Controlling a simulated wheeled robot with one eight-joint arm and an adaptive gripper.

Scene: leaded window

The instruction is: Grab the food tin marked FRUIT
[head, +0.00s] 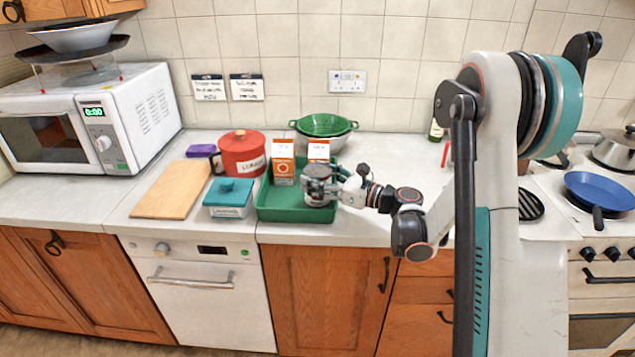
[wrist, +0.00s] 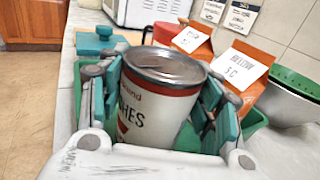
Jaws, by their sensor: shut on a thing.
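A tin (wrist: 150,105) with a grey metal lid, a white label and a red band stands between the fingers in the wrist view. The part of its lettering that shows ends in "HES"; the rest is hidden, and I cannot read FRUIT on it. My gripper (wrist: 163,92) is shut on this tin, with teal finger pads on both sides of it. In the head view my gripper (head: 320,186) is at the right part of the green tray (head: 272,214), in front of two orange-and-white cartons. I cannot tell whether the tin touches the tray floor.
Two cartons (head: 284,161) (head: 318,150) stand close behind the tin. A red pot (head: 240,160), a teal-lidded box (head: 229,198) and a wooden board (head: 172,190) are to the left. A green colander (head: 323,125) is behind. Counter right of the tray is fairly clear.

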